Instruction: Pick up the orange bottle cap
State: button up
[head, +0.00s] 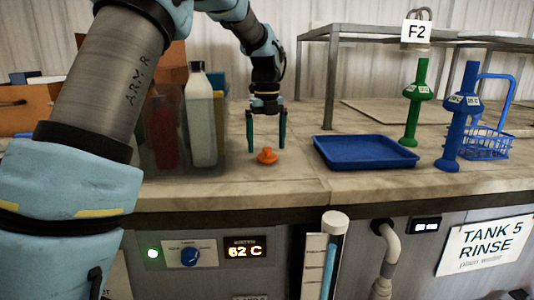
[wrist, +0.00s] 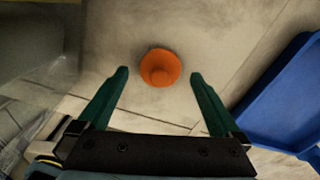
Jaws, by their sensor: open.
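The orange bottle cap (head: 267,156) lies on the light countertop, left of the blue tray. In the head view the cap appears between and slightly below the fingertips. I cannot tell the exact height gap.
A blue tray (head: 365,164) lies close on the right. A clear bin (head: 160,155) with a white bottle (head: 200,118) stands close on the left. Green (head: 416,105) and blue (head: 460,120) tools and a blue wire basket (head: 490,145) stand further right. The counter's front edge is near.

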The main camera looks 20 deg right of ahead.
aim_at(267, 155)
jog(key=shift+f, duration=1.2)
jog(key=c, duration=1.3)
